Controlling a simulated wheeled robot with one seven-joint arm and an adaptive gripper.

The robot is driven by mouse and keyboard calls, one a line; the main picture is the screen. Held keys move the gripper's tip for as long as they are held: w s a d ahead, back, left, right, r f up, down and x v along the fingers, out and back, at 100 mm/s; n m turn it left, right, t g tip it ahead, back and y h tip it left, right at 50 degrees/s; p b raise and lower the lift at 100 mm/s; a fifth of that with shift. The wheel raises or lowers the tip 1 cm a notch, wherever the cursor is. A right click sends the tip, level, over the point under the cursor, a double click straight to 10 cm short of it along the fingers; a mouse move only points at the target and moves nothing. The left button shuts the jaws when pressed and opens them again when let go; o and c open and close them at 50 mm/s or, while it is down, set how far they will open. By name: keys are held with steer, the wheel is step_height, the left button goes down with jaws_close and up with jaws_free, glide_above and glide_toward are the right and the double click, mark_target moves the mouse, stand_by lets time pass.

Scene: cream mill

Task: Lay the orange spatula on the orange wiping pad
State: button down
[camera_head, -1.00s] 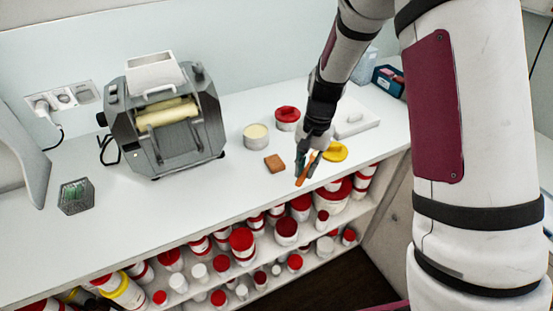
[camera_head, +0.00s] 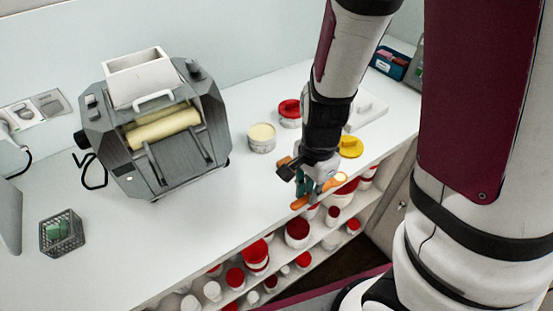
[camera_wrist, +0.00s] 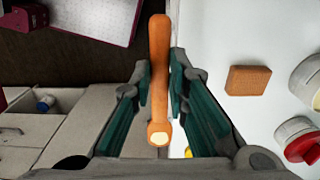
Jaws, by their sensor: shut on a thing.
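The orange spatula (camera_wrist: 158,85) is held between the green-lined fingers of my gripper (camera_head: 312,190), which is shut on it. In the head view both orange ends of the spatula (camera_head: 300,203) stick out from the fingers near the counter's front edge. In the wrist view it runs lengthwise between the fingers, its pale-tipped end towards the camera. The orange wiping pad (camera_wrist: 248,80) lies flat on the white counter, to the right of the spatula and apart from it in the wrist view.
The mill (camera_head: 112,140) stands on the counter at left, with a small grey basket (camera_head: 62,233) near it. A cream-topped tub (camera_head: 262,139), a red-lidded jar (camera_head: 290,112) and a yellow lid (camera_head: 350,147) are around my gripper. Several red-lidded jars fill the shelf below.

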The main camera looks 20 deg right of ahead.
steer(key=w+a, duration=0.1)
steer(key=w, duration=0.3)
steer(key=w+f, duration=0.1)
steer(key=w, duration=0.4)
steer(key=w+a, duration=0.1)
steer(key=w, duration=0.4)
steer(key=shift+w+a+f+b, duration=0.2)
steer(key=shift+a+b, duration=0.1)
steer(key=shift+b, duration=0.05)
steer(key=shift+f, duration=1.8)
steer(key=c, duration=1.6)
jaws_free()
steer(key=shift+f, duration=0.1)
steer(key=shift+o, duration=0.2)
